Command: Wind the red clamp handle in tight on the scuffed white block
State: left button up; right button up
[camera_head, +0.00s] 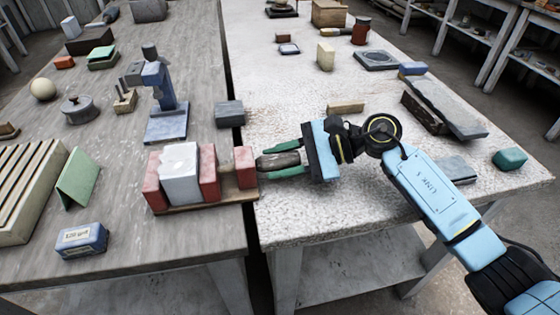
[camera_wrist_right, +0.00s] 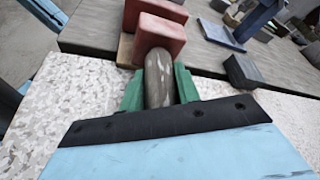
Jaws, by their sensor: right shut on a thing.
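The clamp has a wooden base (camera_head: 215,201) at the right edge of the left table, with a red end block (camera_head: 155,183), a red jaw (camera_head: 209,172) and an outer red block (camera_head: 244,167). The scuffed white block (camera_head: 181,173) stands upright between the end block and the jaw; I cannot tell whether a small gap remains. A grey-brown cylindrical handle (camera_head: 279,160) sticks out right from the outer block. My right gripper (camera_head: 268,161) is shut on it, green fingers either side; it also shows in the right wrist view (camera_wrist_right: 157,82). My left gripper is not in view.
A blue stand (camera_head: 164,100) rises behind the clamp. A dark grey block (camera_head: 229,113) sits near the gap between the tables. A blue box (camera_head: 82,240) and green wedge (camera_head: 78,178) lie at left. The right table's front is clear.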

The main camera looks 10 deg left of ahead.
jog(key=shift+m, duration=0.3)
jog(key=shift+m+g+h+b, duration=0.3)
jog(key=shift+m+g+b, duration=0.35)
jog(key=shift+m, duration=0.25)
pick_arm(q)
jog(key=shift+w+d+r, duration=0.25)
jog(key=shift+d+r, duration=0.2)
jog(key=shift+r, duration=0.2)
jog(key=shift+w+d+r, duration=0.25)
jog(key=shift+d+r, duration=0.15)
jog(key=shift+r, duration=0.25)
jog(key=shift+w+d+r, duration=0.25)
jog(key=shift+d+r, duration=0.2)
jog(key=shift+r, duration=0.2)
pick_arm(e)
jog(key=shift+m+g, duration=0.45)
jog(key=shift+m, duration=0.15)
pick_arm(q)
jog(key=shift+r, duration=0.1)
pick_arm(e)
jog(key=shift+r, duration=0.1)
jog(key=o, duration=1)
jog(key=shift+d, duration=0.1)
